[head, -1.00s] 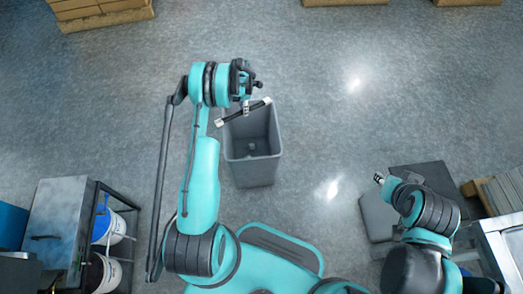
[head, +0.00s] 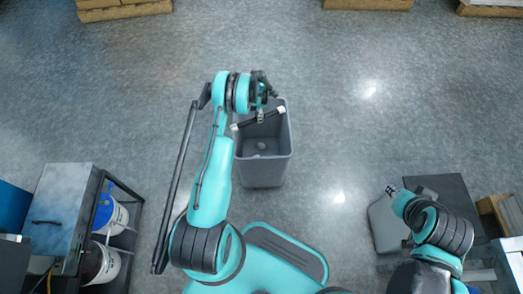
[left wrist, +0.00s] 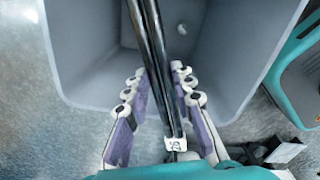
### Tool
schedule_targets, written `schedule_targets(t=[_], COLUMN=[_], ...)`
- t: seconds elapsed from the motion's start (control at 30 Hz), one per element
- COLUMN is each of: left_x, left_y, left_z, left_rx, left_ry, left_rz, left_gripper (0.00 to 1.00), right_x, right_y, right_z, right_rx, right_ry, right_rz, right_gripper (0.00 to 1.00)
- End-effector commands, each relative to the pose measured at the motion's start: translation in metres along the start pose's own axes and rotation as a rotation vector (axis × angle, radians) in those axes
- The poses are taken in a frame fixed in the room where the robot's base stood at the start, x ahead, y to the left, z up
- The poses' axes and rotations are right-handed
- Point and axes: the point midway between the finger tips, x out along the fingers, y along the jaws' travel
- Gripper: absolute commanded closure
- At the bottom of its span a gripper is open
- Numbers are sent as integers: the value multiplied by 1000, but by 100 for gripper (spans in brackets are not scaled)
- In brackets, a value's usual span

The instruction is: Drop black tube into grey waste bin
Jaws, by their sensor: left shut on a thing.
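The black tube (head: 247,123) has white ends and lies nearly level, slightly tilted in the head view. My left gripper (head: 261,113) is shut on it and holds it over the far part of the grey waste bin (head: 263,172). In the left wrist view, the tube (left wrist: 157,50) runs between the two purple-padded fingers of the left gripper (left wrist: 160,95), with the bin's inner wall (left wrist: 230,55) beneath. A small pale thing (head: 261,146) lies on the bin floor. My right gripper (head: 391,189) is at the right, far from the bin; its fingers are too small to read.
A metal cabinet (head: 62,205) and a rack with white buckets (head: 101,262) stand at the left. A dark grey box (head: 440,190) is at the right near my right arm. Pallets (head: 370,4) line the far edge. The floor around the bin is clear.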

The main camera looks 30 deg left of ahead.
Motion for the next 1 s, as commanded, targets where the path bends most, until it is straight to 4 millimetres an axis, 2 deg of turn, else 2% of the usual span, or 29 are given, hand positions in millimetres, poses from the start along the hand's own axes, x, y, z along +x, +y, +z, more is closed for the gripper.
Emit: schedule_targets(t=[0.13, 0.17, 0.2, 0.23, 0.5, 0.63, 0.77, 1.0], left_x=[-1, -1, -1, -1, -1, -8, -30, -83], left_y=[0, 0, 0, 0, 0, 0, 0, 0], left_z=[0, 0, 0, 0, 0, 0, 0, 0], left_rx=[0, 0, 0, 0, 0, 0, 0, 0], left_ry=[0, 0, 0, 0, 0, 0, 0, 0], left_rz=[0, 0, 0, 0, 0, 0, 0, 0], left_gripper=[100, 68, 57, 52, 52, 52, 52, 52], right_x=[0, 0, 0, 0, 0, 0, 0, 0], right_y=[0, 0, 0, 0, 0, 0, 0, 0], right_z=[0, 0, 0, 0, 0, 0, 0, 0], right_rx=[0, 0, 0, 0, 0, 0, 0, 0], right_ry=[0, 0, 0, 0, 0, 0, 0, 0], right_rz=[0, 0, 0, 0, 0, 0, 0, 0], right_gripper=[68, 68, 68, 68, 68, 68, 68, 68])
